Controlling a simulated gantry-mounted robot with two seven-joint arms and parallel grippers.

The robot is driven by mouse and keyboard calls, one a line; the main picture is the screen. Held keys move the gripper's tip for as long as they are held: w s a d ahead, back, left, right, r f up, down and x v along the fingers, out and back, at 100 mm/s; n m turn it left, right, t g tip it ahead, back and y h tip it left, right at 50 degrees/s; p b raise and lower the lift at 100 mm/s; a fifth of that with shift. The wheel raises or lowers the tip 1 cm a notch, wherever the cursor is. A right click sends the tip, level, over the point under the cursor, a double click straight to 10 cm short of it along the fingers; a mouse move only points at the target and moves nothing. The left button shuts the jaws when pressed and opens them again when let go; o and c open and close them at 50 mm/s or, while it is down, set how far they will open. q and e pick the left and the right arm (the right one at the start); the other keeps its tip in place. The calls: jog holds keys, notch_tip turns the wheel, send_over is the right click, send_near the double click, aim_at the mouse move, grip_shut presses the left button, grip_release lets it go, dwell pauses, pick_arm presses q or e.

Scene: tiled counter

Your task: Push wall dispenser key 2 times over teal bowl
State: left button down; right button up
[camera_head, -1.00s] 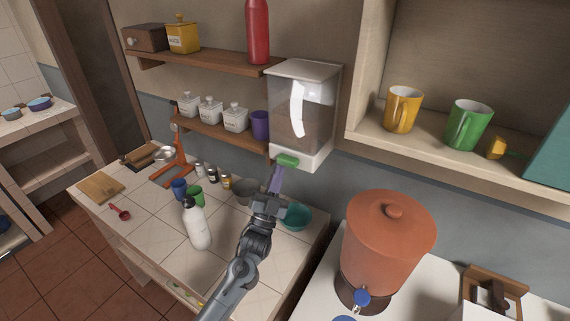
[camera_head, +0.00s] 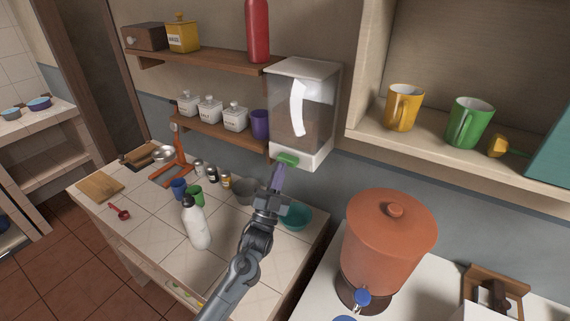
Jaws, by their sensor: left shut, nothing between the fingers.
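The wall dispenser (camera_head: 303,112) is a clear box with a white lid and white base, fixed to the wall. Its green key (camera_head: 287,159) sticks out at the front lower left of the base. My left gripper (camera_head: 278,170) is shut and empty, its purple fingers pointing up with the tips just below the green key; I cannot tell whether they touch it. The teal bowl (camera_head: 297,217) stands on the tiled counter below the dispenser, partly hidden behind my left gripper's body. My right gripper is not in view.
A grey bowl (camera_head: 244,191) stands left of my gripper. A white bottle (camera_head: 197,224), a blue cup (camera_head: 179,190) and a green cup (camera_head: 196,196) stand further left. A large terracotta pot (camera_head: 388,245) is at the right. Shelves with jars are above.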

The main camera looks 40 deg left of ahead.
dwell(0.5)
pick_arm(q)
jog(key=shift+w+b, duration=0.5)
jog(key=shift+w, duration=0.15)
dwell(0.4)
jog(key=shift+s, duration=0.2)
dwell(0.3)
jog(key=shift+s+p, duration=0.7)
jog(key=shift+s, duration=0.2)
